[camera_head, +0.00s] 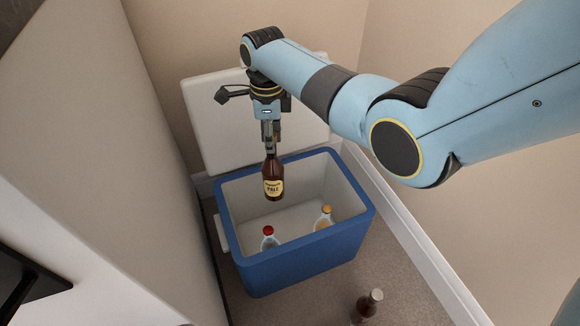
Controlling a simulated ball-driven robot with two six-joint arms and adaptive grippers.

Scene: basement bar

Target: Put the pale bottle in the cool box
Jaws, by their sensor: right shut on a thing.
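My right gripper (270,132) is shut on the neck of a brown bottle (273,180) with a yellow label that seems to read "pale". The bottle hangs upright over the opening of the cool box (296,265), its lower end at or just below the rim level; the exact depth is hard to tell. The cool box is blue outside and white inside, with its white lid (208,112) open at the back. My left gripper is not in view.
Inside the box stand a clear bottle with a red cap (268,238) and one with an orange cap (325,217). Another dark bottle (366,305) stands on the floor in front. Walls close in left and right.

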